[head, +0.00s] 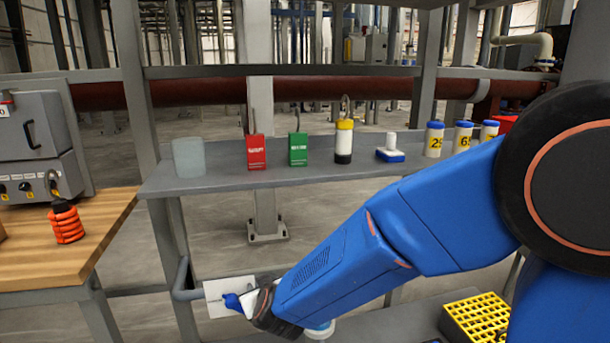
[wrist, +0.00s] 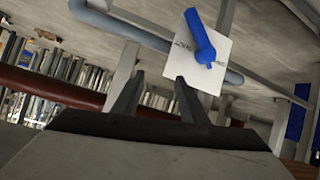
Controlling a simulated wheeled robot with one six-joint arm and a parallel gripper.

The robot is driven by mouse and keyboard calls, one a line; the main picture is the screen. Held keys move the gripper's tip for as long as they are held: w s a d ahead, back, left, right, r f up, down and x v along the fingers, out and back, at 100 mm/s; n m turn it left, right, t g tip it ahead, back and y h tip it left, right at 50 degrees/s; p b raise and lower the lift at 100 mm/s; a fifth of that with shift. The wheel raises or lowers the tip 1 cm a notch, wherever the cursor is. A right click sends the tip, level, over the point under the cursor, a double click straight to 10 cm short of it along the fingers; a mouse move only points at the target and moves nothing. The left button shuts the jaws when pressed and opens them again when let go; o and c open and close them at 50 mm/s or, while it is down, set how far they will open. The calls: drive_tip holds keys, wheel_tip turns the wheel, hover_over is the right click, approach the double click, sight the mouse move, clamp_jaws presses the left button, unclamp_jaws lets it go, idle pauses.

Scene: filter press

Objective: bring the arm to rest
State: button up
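My blue arm reaches down and left across the right of the head view. My gripper (wrist: 158,80) shows in the wrist view as two dark fingers standing apart with nothing between them. In the head view its fingers cannot be made out clearly at the arm's lower end. A blue valve lever (wrist: 201,38) on a white plate (wrist: 211,72) lies beyond the fingers in the wrist view, apart from them as far as I can tell. In the head view the plate (head: 215,299) and lever (head: 235,303) show just left of my wrist.
A grey pipe (head: 182,278) runs behind the plate. A wooden bench (head: 60,262) stands left. A yellow crate (head: 478,318) sits low right.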

drive_tip(key=s+d+r+g, duration=0.1)
drive_tip(key=s+d+r, duration=0.15)
drive_tip(key=d, duration=0.35)
drive_tip(key=s+d+r+m+g+y, duration=0.1)
drive_tip(key=d+r, duration=0.3)
drive_tip(key=d, duration=0.2)
drive_tip(key=s+d+r+g, duration=0.1)
drive_tip(key=s+d+r, duration=0.15)
drive_tip(key=d, duration=0.35)
drive_tip(key=s+d+m+g+h, duration=0.3)
drive_tip(key=s+d+m+h, duration=0.2)
drive_tip(key=s+d, duration=1.6)
drive_tip(key=shift+s+d+f+g, duration=0.2)
drive_tip(key=shift+d+g, duration=0.1)
drive_tip(key=shift+d, duration=0.55)
drive_tip(key=shift+c, duration=0.6)
